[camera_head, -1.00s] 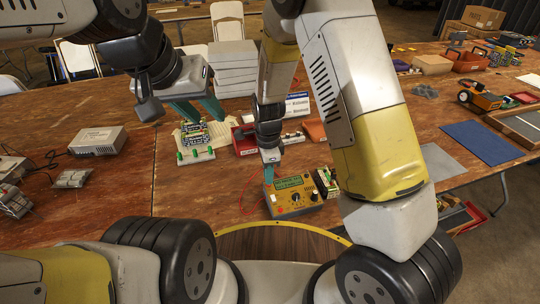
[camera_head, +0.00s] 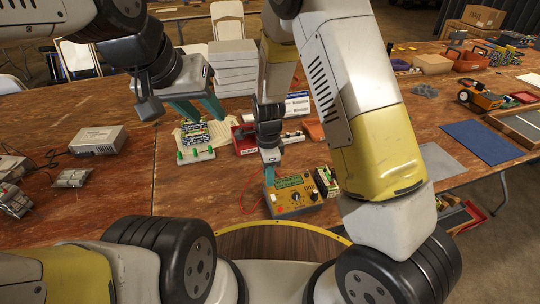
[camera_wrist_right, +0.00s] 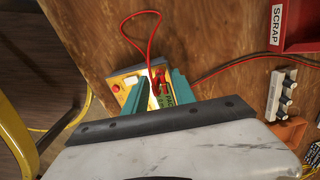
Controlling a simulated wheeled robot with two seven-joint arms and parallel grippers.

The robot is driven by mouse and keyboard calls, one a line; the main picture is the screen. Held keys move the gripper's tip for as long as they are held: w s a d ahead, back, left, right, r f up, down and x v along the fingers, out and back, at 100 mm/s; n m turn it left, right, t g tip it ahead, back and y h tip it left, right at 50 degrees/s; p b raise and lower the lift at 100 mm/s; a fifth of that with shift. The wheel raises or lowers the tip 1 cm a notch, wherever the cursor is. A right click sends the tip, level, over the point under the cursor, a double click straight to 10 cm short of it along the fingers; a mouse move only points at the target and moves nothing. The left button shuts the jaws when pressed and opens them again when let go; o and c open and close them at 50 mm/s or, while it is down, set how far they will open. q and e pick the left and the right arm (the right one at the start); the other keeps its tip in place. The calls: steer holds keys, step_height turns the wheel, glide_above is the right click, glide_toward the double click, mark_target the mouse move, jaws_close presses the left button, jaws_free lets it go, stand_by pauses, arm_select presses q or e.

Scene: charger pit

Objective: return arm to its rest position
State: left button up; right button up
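My left gripper (camera_head: 197,107) hangs open and empty above a small board with green terminals (camera_head: 197,140) on the table. My right gripper (camera_head: 268,173) points down at the left end of a yellow meter box (camera_head: 293,193) with a green display and a dark knob. In the right wrist view its teal fingers (camera_wrist_right: 160,92) stand apart, with red clips or plugs (camera_wrist_right: 159,82) and part of the box seen between them. I cannot tell whether the fingers touch the box. A red lead (camera_wrist_right: 146,13) loops away from it.
A grey power supply (camera_head: 97,139) stands at the left. A red bin marked SCRAP (camera_wrist_right: 298,25) and grey stacked boxes (camera_head: 233,67) stand behind the meter. A blue mat (camera_head: 481,142) lies at the right. Bare wood shows left of the meter.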

stand_by(0.5)
steer(key=shift+o, duration=1.2)
steer(key=shift+r, duration=3.8)
